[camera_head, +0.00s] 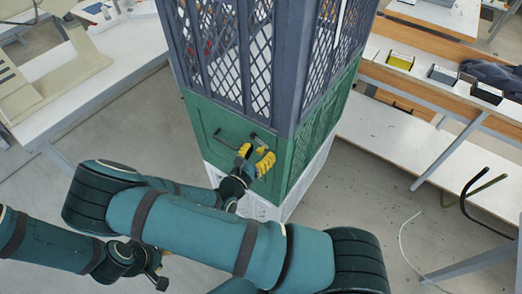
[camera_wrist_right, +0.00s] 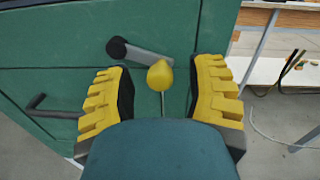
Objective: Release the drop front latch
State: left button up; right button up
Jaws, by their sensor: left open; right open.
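The green drop front panel (camera_head: 215,120) is the lower front of a tall mesh cabinet. The latch shows in the right wrist view as a grey lever (camera_wrist_right: 145,54) on a dark round pivot (camera_wrist_right: 117,47), slanting slightly down to the right. My right gripper (camera_head: 256,161) is open before the panel; in its wrist view its yellow fingers (camera_wrist_right: 162,92) stand either side of the lever's right part, apparently empty. A small yellow tip (camera_wrist_right: 160,75) on a thin stem shows between them; I cannot tell what it belongs to. My left gripper (camera_head: 157,274) is low at left, open, its fingers mostly hidden.
A dark bar handle (camera_wrist_right: 55,113) sits on the panel left of the latch, partly behind a finger. A white bench (camera_head: 105,60) stands at left. A shelf unit (camera_head: 400,130) with small bins stands at right. Bare floor surrounds the cabinet's base.

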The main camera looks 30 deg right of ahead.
jog(key=shift+w+d, duration=0.25)
jog(key=shift+d, duration=0.25)
grip_shut()
jog(key=r+n+p, duration=0.1)
jog(key=p, duration=0.2)
jog(key=shift+s+r+n, duration=0.1)
jog(key=shift+n, duration=0.2)
jog(key=shift+r+n+p, duration=0.1)
jog(key=shift+n+p, duration=0.5)
jog(key=shift+n, duration=0.1)
grip_release()
jog(key=shift+s, duration=0.1)
